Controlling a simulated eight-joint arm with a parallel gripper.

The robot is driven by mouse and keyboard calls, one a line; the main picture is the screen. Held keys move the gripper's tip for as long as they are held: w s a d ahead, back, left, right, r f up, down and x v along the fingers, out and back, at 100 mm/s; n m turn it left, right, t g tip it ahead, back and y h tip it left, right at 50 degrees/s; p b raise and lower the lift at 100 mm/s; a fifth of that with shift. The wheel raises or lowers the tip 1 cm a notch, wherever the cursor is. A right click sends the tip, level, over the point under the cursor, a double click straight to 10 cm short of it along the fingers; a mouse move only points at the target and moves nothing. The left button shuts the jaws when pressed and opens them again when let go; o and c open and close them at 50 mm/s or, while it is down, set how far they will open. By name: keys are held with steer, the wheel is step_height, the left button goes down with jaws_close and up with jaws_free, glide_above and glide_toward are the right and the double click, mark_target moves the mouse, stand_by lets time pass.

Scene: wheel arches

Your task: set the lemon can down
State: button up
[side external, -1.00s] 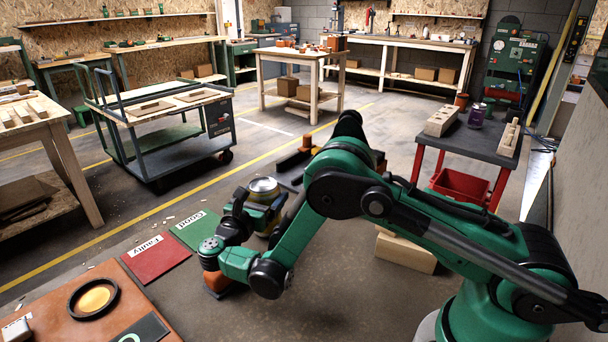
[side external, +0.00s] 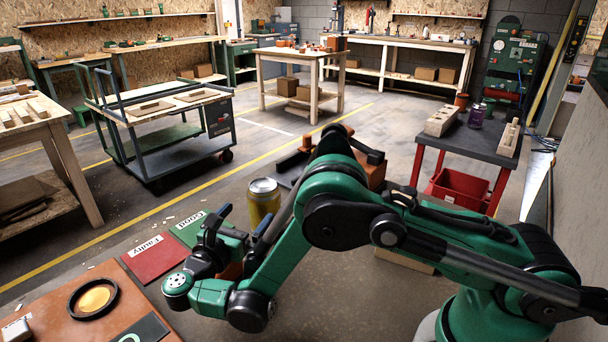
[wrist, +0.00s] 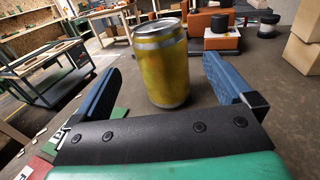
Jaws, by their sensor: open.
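The lemon can (side external: 263,203) is a yellow can with a silver top. It stands upright on the grey floor, just beyond my gripper; my arm hides its lower part in the side external view. In the wrist view the whole can (wrist: 160,72) shows ahead, centred between the two blue fingers, with floor visible around its base. My gripper (side external: 222,225) is open and empty. It is low and backed off from the can, with a finger on either side of the line to it and neither visibly touching it.
A red mat (side external: 150,262) and a partly hidden green mat (side external: 188,232) lie left of my gripper. An orange-brown block (side external: 370,172) with dark parts is behind the can. A brown board with a black ring (side external: 75,299) is at front left. A dark table (side external: 485,140) stands at right.

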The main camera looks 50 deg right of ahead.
steer(key=v, duration=0.4)
steer(key=shift+w+a+r, duration=0.1)
steer(key=shift+a+r, duration=0.1)
steer(key=shift+r, duration=0.1)
steer(key=w+a+r+n+t+y, duration=0.1)
steer(key=w+r+n+t+y, duration=0.3)
steer(key=r+n+t+y, duration=0.75)
steer(key=w+a+r+n+t+y, duration=0.1)
steer(key=w+r+n+t+y, duration=0.4)
steer(key=r+n, duration=1.15)
steer(key=s+d+f+n+g, duration=0.4)
steer(key=s+f+n+g, duration=0.3)
steer(key=s+f+n, duration=0.3)
steer(key=s+d+f+n+g, duration=0.5)
steer(key=s+f+n+g, duration=0.3)
steer(key=s+f+n, duration=0.3)
steer(key=shift+n+y, duration=0.35)
steer(key=shift+n, duration=0.35)
